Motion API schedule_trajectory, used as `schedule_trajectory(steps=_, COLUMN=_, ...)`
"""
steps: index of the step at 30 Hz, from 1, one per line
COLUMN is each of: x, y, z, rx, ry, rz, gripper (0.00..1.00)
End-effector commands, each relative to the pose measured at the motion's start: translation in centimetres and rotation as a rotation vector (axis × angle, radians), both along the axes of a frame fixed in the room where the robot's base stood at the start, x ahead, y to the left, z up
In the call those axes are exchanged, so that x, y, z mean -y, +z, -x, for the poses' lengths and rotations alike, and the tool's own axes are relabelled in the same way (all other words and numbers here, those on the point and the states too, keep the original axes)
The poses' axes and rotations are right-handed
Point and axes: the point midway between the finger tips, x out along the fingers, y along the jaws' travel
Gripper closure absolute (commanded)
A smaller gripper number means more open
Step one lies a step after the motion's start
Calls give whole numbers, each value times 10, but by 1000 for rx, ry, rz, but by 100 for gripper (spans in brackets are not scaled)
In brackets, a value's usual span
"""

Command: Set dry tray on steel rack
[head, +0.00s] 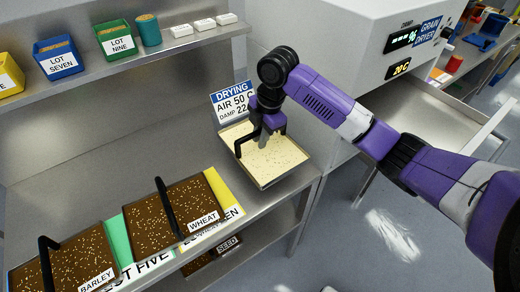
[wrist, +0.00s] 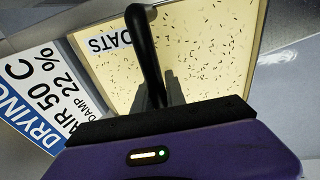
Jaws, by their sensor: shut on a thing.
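A shallow tray of pale grain (head: 272,162), labelled OATS in the wrist view (wrist: 205,60), is at the right end of the steel bench (head: 75,165). My gripper (head: 263,138) is shut on its black handle (wrist: 145,45). I cannot tell whether the tray rests on the bench or hangs just above it. Two trays of brown grain, a WHEAT tray (head: 188,212) and a BARLEY tray (head: 65,262), stand at the bench's front left, each with a black handle. A steel shelf (head: 75,80) runs above the bench. I cannot tell which steel surface is the rack.
A DRYING card reading AIR 50 C, DAMP 22 % (head: 233,103) stands behind the pale tray. A GRAIN DRYER (head: 345,50) with an open drawer (head: 440,120) is on the right. Lot bins (head: 58,58) line the upper shelf. A SEED tray (head: 198,263) sits below the bench.

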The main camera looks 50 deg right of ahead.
Motion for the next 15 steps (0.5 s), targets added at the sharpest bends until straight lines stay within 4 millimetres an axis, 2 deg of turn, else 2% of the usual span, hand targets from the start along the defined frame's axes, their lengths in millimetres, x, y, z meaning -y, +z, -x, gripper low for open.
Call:
schedule_trajectory(steps=8, x=1, y=-22, z=0, rx=0, ry=-1, rz=1, gripper=100)
schedule_trajectory(steps=15, x=1, y=-53, z=0, rx=1, ry=-2, rz=1, gripper=100)
